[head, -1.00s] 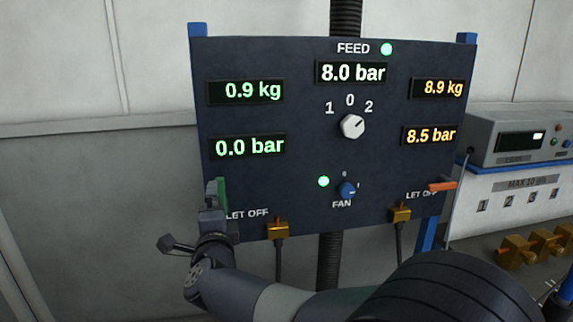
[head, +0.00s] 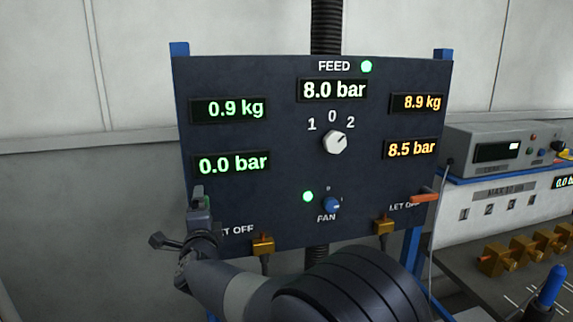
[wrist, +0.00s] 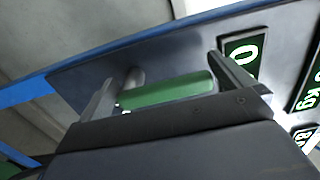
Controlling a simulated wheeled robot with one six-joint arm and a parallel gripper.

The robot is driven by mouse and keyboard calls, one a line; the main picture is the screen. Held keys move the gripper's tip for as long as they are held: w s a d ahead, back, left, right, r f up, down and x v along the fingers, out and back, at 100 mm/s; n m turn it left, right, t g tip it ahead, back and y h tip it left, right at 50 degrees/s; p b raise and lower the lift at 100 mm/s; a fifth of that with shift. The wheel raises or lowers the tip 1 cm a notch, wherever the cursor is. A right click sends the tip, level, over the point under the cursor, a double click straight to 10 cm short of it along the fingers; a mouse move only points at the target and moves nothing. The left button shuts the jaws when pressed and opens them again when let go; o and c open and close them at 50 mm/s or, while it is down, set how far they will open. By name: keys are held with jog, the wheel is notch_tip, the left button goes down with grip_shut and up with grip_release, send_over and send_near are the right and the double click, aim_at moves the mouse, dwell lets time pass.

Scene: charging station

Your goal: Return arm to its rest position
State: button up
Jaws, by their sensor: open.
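The dark control panel (head: 270,215) stands in front of me. My arm reaches to its lower left, and my gripper (head: 199,200) is at the left edge, beside the left LET OFF label (head: 238,230). In the wrist view my gripper (wrist: 163,72) is open, with a green handle (wrist: 165,92) lying across the space between its two fingers. I cannot tell whether the fingers touch it. In the head view the green handle is hidden behind my gripper. The right LET OFF lever (head: 424,198) is orange and sticks out to the right.
The white feed knob (head: 335,142) points toward 2. The blue fan knob (head: 332,205) has a lit green lamp (head: 308,196) beside it. Brass fittings (head: 263,246) hang at the panel's lower edge. A bench instrument (head: 500,148) and brass blocks (head: 497,258) are at the right.

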jog(key=b+v, duration=0.2)
jog(key=v, duration=0.9)
jog(key=p+x, duration=0.2)
jog(key=x, duration=0.8)
jog(key=shift+w+a, duration=0.1)
jog(key=shift+w, duration=0.55)
jog(key=shift+s+d+m+b, duration=0.1)
jog(key=shift+d+m+b, duration=0.2)
jog(key=shift+m+b, duration=0.45)
jog(key=m, duration=0.2)
jog(key=d+m+b, duration=0.1)
jog(key=shift+f+m, duration=0.1)
jog(key=shift+m, duration=0.25)
jog(key=m, duration=0.2)
jog(key=d+m+b, duration=0.1)
jog(key=shift+w+d+f+m+b, duration=0.2)
jog(key=shift+w+m+b, duration=0.1)
jog(key=shift+w+m, duration=0.1)
jog(key=m, duration=0.3)
jog(key=d+f+m, duration=0.1)
jog(key=shift+w+m+b, duration=0.1)
jog(key=shift+m+b, duration=0.3)
jog(key=shift+d+f+m, duration=0.15)
jog(key=shift+f+m, duration=0.15)
jog(key=shift+m, duration=0.7)
jog(key=shift+d+f+m, duration=0.15)
jog(key=shift+f+m, duration=0.15)
jog(key=shift+m, duration=0.7)
